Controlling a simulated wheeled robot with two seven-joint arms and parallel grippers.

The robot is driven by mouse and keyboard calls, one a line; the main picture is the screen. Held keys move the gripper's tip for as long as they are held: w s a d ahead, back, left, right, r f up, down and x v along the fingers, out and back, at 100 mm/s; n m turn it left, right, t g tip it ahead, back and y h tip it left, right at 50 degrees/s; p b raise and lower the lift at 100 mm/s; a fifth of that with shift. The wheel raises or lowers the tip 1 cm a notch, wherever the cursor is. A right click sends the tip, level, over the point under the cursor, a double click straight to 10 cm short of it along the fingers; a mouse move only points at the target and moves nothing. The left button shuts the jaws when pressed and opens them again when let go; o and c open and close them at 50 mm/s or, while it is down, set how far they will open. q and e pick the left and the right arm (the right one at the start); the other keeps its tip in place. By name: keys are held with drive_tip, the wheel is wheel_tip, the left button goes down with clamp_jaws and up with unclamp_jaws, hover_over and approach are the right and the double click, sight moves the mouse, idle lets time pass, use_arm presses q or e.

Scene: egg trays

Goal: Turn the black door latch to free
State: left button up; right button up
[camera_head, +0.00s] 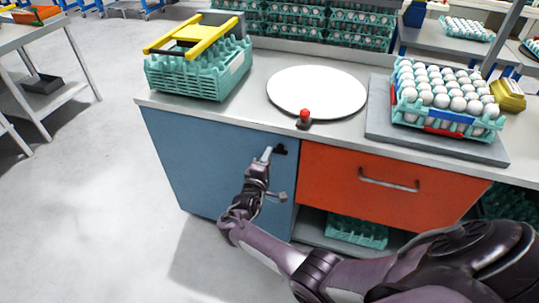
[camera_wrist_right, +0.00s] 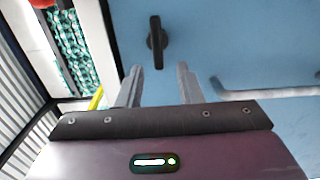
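The black door latch (camera_head: 281,149) sits near the upper right corner of the blue cabinet door (camera_head: 210,157). In the right wrist view the latch (camera_wrist_right: 156,42) is a dark bar on a round base, standing roughly upright in the picture. My right gripper (camera_head: 267,154) is close to the latch. Its two fingers (camera_wrist_right: 160,80) are spread apart in the wrist view, with the latch beyond their tips and nothing between them. Contact does not show. My left gripper is not in view.
A grey handle (camera_wrist_right: 265,93) is fixed on the blue door. An orange drawer (camera_head: 395,185) adjoins the door on the right. On the counter stand a green crate (camera_head: 200,75), a white disc (camera_head: 316,92), a red button (camera_head: 304,117) and an egg tray (camera_head: 408,112). Floor at left is clear.

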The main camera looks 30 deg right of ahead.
drive_tip(key=v, duration=0.6)
idle(0.3)
drive_tip(key=s+a+f+g+y, duration=0.1)
drive_tip(key=s+f+y, duration=0.3)
drive_tip(key=f, duration=0.5)
drive_tip(key=s+a+f+m+g+y+p, duration=0.1)
drive_tip(key=s+f+y, duration=0.1)
drive_tip(key=s+f, duration=0.65)
drive_tip(key=s+a+f+g+y, duration=0.15)
drive_tip(key=s+f, duration=0.25)
drive_tip(key=f, duration=0.7)
drive_tip(key=s+a+f+m+g+y, duration=0.1)
drive_tip(key=s+f, duration=0.3)
drive_tip(key=s, duration=0.6)
drive_tip(key=s+a+f+m+g+y, duration=0.1)
drive_tip(key=s+f+m+g+y, duration=0.1)
drive_tip(key=s, duration=0.9)
drive_tip(key=s+a+f+m+g+y, duration=0.1)
drive_tip(key=s+a+f+g+y, duration=0.1)
drive_tip(key=s+f, duration=0.4)
drive_tip(key=s+g+y, duration=0.1)
drive_tip(key=s+g, duration=0.1)
drive_tip(key=s, duration=0.2)
drive_tip(key=shift+s+f+m+p, duration=0.2)
drive_tip(key=shift+s+m+p, duration=0.1)
drive_tip(key=shift+s+m, duration=0.1)
drive_tip(key=shift+w, duration=0.15)
drive_tip(key=shift+c, duration=0.4)
